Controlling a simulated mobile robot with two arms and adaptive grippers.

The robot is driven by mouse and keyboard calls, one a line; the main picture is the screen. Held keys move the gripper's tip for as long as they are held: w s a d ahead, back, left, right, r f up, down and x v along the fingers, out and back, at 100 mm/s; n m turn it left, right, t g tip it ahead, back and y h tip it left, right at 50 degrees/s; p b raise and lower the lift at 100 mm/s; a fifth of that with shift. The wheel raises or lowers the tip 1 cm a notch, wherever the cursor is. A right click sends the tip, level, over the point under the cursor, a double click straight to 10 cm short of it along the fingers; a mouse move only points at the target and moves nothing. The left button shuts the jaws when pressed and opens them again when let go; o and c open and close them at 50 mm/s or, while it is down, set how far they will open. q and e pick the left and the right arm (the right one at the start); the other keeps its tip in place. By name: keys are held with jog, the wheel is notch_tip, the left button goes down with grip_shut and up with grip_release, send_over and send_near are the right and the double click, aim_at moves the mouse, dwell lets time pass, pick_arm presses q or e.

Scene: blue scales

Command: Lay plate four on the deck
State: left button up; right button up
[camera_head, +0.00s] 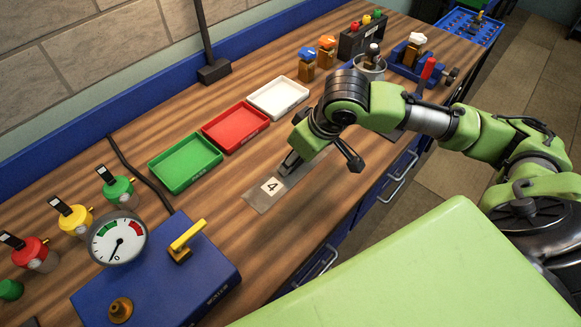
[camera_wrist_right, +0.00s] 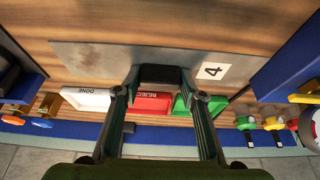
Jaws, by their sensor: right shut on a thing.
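Plate four is a thin grey metal plate (camera_head: 260,203) with a white label "4" at one end. It also shows in the wrist view (camera_wrist_right: 100,60), spanning the middle. My right gripper (camera_wrist_right: 160,78) is shut on a dark block-like grip on the plate; in the head view the gripper (camera_head: 290,165) is partly hidden by its own arm. Whether the plate touches the wooden bench or hangs just above it I cannot tell. A blue box (camera_head: 205,282) with a dial gauge (camera_head: 118,239) and a yellow lever stands at lower left. My left gripper is not in view.
Green (camera_head: 185,162), red (camera_head: 236,127) and white (camera_head: 278,98) trays stand in a row behind the plate. Red, yellow and green capped fittings stand at far left. Bottles, a metal cup (camera_head: 370,67) and a blue vise-like device (camera_head: 420,66) stand farther back.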

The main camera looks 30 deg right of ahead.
jog(key=w+f, duration=0.3)
jog(key=f, duration=0.1)
jog(key=shift+w+d+f, duration=0.1)
jog(key=shift+d, duration=0.25)
jog(key=shift+w+f+p, duration=0.3)
jog(key=shift+w+f, duration=0.05)
jog(key=shift+f, duration=0.15)
notch_tip(320, 180, down, 2)
jog(key=shift+w+d+f+p, duration=0.1)
jog(key=shift+f+p, duration=0.05)
jog(key=shift+p, duration=0.35)
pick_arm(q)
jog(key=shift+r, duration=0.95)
pick_arm(e)
jog(key=shift+f, duration=0.5)
jog(key=shift+f, duration=0.1)
jog(key=o, duration=1)
jog(key=shift+f, duration=0.1)
jog(key=shift+c, duration=0.2)
jog(key=o, duration=0.3)
